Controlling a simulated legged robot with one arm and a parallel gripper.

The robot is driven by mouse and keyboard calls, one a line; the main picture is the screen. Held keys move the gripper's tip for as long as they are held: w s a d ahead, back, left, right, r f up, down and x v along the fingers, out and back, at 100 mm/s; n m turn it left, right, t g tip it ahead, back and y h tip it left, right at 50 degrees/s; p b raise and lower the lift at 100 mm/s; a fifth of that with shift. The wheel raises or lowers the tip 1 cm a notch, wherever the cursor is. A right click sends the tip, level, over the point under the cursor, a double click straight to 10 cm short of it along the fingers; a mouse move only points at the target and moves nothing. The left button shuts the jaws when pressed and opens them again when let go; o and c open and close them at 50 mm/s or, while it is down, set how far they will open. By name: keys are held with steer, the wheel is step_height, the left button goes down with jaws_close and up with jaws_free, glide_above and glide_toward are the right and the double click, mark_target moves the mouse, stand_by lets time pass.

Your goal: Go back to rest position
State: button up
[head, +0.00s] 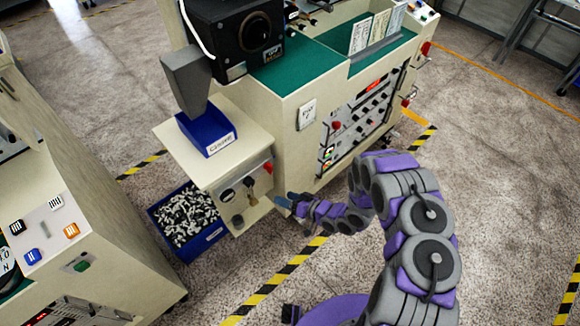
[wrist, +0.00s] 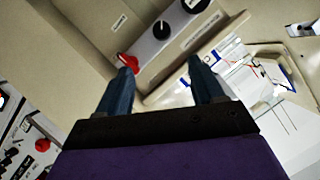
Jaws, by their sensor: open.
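My gripper (head: 285,202) is at the end of my purple and grey arm, beside the small control panel on the front of the cream machine (head: 285,130). In the wrist view my gripper (wrist: 162,75) shows two dark blue fingers set wide apart with nothing between them. Beyond them is a panel with a black knob (wrist: 161,27) and a red switch (wrist: 127,62). The red switch lies close to the left fingertip in the picture; I cannot tell whether they touch.
A blue labelled tray (head: 206,133) sits on the machine's shelf under a grey chute. A blue bin (head: 212,238) of black and white parts stands on the floor below. Another cream machine (head: 100,220) stands at left. Speckled floor (head: 500,150) is free at right.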

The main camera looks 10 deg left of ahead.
steer(key=w+d+r+h, duration=0.4)
steer(key=w+d, duration=0.1)
steer(key=d, duration=0.4)
steer(key=w+d+r+h, duration=0.4)
steer(key=w+d+h, duration=0.1)
steer(key=d, duration=0.3)
steer(key=s+d+r+m+h, duration=0.1)
steer(key=s+d+r+h, duration=0.2)
steer(key=d+r, duration=0.5)
steer(key=s+d+r+m+h, duration=0.25)
steer(key=d+r, duration=0.35)
steer(key=r, duration=0.3)
steer(key=s+r+m+g+h, duration=0.1)
steer(key=s+r+g, duration=0.1)
steer(key=s+r, duration=0.45)
steer(key=s+r+m+g, duration=0.15)
steer(key=s+r, duration=0.25)
steer(key=s, duration=0.6)
steer(key=s+a+r+g+y, duration=0.1)
steer(key=s+a+r, duration=0.1)
steer(key=s, duration=0.5)
steer(key=s+a+r+g+y, duration=0.1)
steer(key=s+a, duration=0.3)
steer(key=s, duration=0.4)
steer(key=s+a+r+g+y, duration=0.1)
steer(key=s+a+r+g, duration=0.2)
steer(key=s, duration=0.5)
steer(key=shift+a+n, duration=0.4)
steer(key=shift+a, duration=0.05)
